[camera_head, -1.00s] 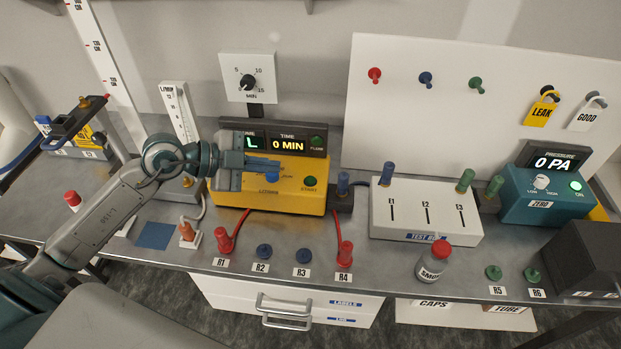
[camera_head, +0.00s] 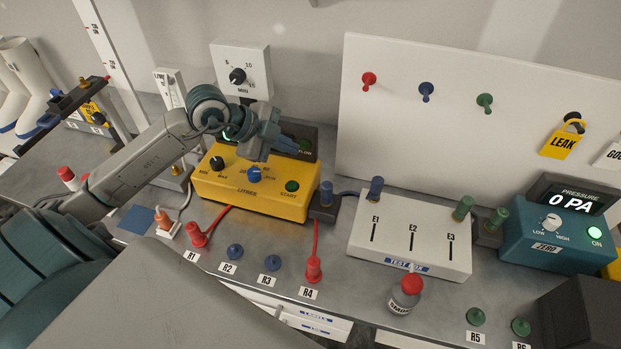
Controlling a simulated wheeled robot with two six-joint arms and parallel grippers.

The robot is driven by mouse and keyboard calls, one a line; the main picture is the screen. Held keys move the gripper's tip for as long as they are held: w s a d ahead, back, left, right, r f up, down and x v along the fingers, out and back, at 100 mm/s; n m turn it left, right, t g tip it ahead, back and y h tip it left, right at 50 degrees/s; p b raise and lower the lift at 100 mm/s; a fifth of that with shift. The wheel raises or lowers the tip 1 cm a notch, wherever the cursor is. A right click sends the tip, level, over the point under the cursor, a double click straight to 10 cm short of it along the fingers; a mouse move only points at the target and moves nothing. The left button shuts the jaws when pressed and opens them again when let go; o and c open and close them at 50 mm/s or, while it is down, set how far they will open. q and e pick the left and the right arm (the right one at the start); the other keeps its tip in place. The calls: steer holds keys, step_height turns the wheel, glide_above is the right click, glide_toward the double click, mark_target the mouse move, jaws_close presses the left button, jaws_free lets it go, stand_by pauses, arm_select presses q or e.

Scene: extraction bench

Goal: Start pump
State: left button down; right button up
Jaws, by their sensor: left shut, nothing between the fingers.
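The yellow pump box (camera_head: 235,193) stands on the bench left of centre. On its top are a black knob at the left, a blue knob (camera_head: 254,174) marked LITRES and a green START button (camera_head: 292,186) at the right. My left gripper (camera_head: 300,148) is shut and empty above the back of the pump, pointing right. It is apart from the START button, higher and behind it in the picture. My gripper and wrist hide most of the dark display (camera_head: 312,142) behind the pump. My right gripper is not in view.
Red hoses run from the pump to red plugs R1 (camera_head: 197,235) and R4 (camera_head: 314,268). A white test box (camera_head: 400,232) and a teal pressure unit (camera_head: 545,237) reading 0 PA stand to the right. A dial (camera_head: 238,76) is on the wall behind.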

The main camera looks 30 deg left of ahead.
mark_target(287, 185)
arm_select(q)
steer(key=f+b, duration=0.3)
steer(key=shift+s+a+f+b, duration=0.2)
steer(key=shift+s+f+b, duration=0.1)
steer(key=shift+s+f, duration=0.1)
step_height(287, 185, down, 4)
steer(key=b, duration=0.3)
steer(key=shift+f, duration=0.15)
steer(key=shift+f+b, duration=0.3)
steer(key=shift+a, duration=0.1)
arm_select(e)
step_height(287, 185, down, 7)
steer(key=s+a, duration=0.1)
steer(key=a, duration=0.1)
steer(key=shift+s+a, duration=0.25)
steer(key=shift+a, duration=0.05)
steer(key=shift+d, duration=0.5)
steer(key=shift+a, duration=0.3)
